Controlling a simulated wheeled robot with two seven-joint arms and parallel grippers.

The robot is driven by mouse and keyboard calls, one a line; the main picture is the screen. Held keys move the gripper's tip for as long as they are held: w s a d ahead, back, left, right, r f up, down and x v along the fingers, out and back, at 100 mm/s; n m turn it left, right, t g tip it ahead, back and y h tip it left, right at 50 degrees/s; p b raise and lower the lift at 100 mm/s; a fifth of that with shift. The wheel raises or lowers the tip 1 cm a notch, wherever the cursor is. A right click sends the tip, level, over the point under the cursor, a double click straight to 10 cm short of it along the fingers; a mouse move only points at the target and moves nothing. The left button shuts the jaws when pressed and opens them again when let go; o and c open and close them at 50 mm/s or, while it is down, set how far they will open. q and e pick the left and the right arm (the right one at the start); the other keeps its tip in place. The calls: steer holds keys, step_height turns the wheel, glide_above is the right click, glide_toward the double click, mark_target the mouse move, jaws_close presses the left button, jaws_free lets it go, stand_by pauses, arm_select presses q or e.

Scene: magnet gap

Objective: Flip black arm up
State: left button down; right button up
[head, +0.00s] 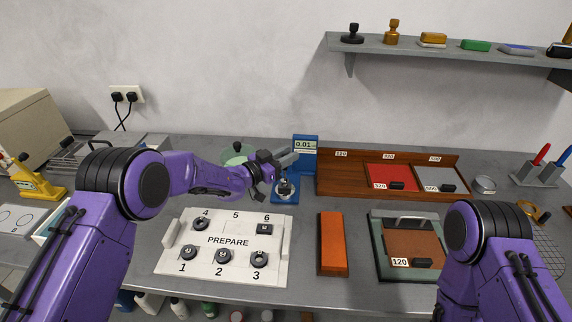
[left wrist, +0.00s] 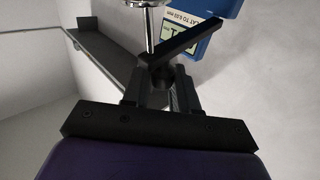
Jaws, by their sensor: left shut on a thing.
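The blue gauge (head: 306,143) with a small display reading about 0.01 stands against the back of the bench, with a blue base (head: 285,198) in front. My left gripper (head: 281,163) reaches in from the left, level with the gauge, and covers part of it. In the left wrist view the black arm (left wrist: 188,43) is a dark bar lying diagonally across the tips of my left gripper (left wrist: 162,82), which is shut on it. A metal spindle (left wrist: 150,28) and the gauge's display (left wrist: 182,42) show beside it. My right gripper is out of view.
A white PREPARE board (head: 228,275) with several dark round parts lies in front. An orange block (head: 333,243) and a framed tray (head: 378,250) are to its right. A wooden rack (head: 340,181) stands right of the gauge. A shelf (head: 450,50) hangs above.

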arm_select(q)
steer(key=shift+w+a+r+b, duration=0.1)
steer(key=shift+w+r+b, duration=0.75)
steer(key=shift+w+r, duration=0.3)
steer(key=shift+s, duration=0.1)
